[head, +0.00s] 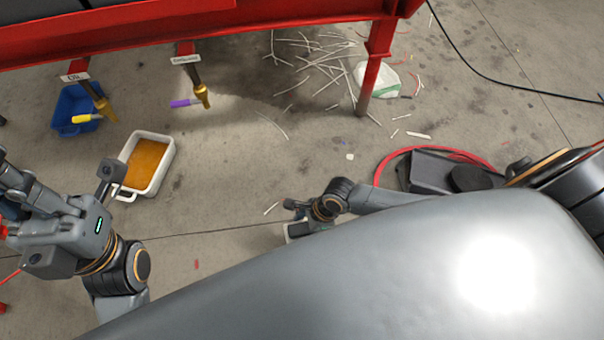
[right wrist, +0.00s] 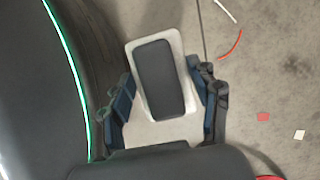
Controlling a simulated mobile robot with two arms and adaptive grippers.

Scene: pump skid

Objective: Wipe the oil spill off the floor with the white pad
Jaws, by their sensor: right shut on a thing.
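In the right wrist view my right gripper (right wrist: 160,80) is shut on the white pad (right wrist: 160,132), its fingers on either side of the pad's dark grey handle block (right wrist: 161,78). In the head view my right gripper (head: 300,212) is low over the floor beside my body. Only a bit of the pad (head: 293,231) shows there; I cannot tell whether it touches the floor. A dull darker patch (head: 222,103) lies on the concrete below the purple-handled valve; I cannot tell if it is the oil spill. My left gripper (head: 104,183) is beside the white tray; its jaw opening is unclear.
The white tray (head: 166,168) holds orange-brown liquid. A blue bin (head: 66,104) stands behind it. Valves hang from the red frame (head: 290,22), whose leg (head: 374,75) stands near scattered pale strips (head: 310,60). A red hose (head: 384,170) and black cable (head: 480,70) lie right.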

